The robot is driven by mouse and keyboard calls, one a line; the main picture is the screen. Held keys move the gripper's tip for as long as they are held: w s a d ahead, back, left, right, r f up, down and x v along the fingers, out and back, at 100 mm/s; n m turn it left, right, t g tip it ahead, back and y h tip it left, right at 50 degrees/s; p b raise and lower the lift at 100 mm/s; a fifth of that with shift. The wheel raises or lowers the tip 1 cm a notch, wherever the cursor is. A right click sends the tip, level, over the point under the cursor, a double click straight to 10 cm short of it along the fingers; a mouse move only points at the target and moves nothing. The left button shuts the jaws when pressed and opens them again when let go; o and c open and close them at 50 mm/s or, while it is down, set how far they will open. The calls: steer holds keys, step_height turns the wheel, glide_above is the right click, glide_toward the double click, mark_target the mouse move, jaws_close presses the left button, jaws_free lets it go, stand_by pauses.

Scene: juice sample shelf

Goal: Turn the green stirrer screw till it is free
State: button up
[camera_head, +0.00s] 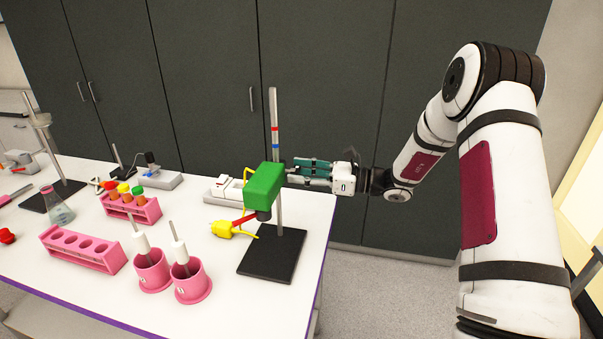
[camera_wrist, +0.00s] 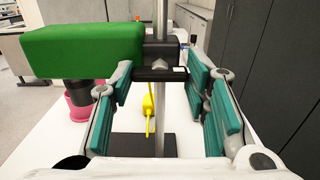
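The green stirrer (camera_head: 264,185) is mounted on an upright metal rod (camera_head: 279,211) above a black base plate (camera_head: 270,256). In the wrist view the green housing (camera_wrist: 82,50) fills the upper left, and a black clamp (camera_wrist: 158,52) joins it to the rod. A dark bar-shaped part (camera_wrist: 150,75), apparently the screw, faces me on the clamp. My gripper (camera_head: 290,172) is level with the stirrer on its right side. In the wrist view its teal-padded fingers (camera_wrist: 160,80) are apart on either side of the clamp, with visible gaps. Contact with the screw cannot be told.
Two pink holders (camera_head: 152,272) (camera_head: 192,285) with white-handled tools stand in front of the stirrer. A yellow plug (camera_head: 223,229) and cord lie beside the base. A pink tube rack (camera_head: 90,251) and a rack with capped tubes (camera_head: 148,212) are left. The table's right edge is close.

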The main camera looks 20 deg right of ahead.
steer(key=c, duration=0.3)
steer(key=shift+c, duration=0.2)
steer(key=n, duration=0.3)
steer(key=shift+n, duration=0.3)
steer(key=n, duration=0.4)
steer(key=shift+n, duration=0.3)
steer(key=n, duration=0.5)
steer(key=shift+n, duration=2.4)
steer(key=o, duration=1.2)
steer(key=shift+c, duration=0.2)
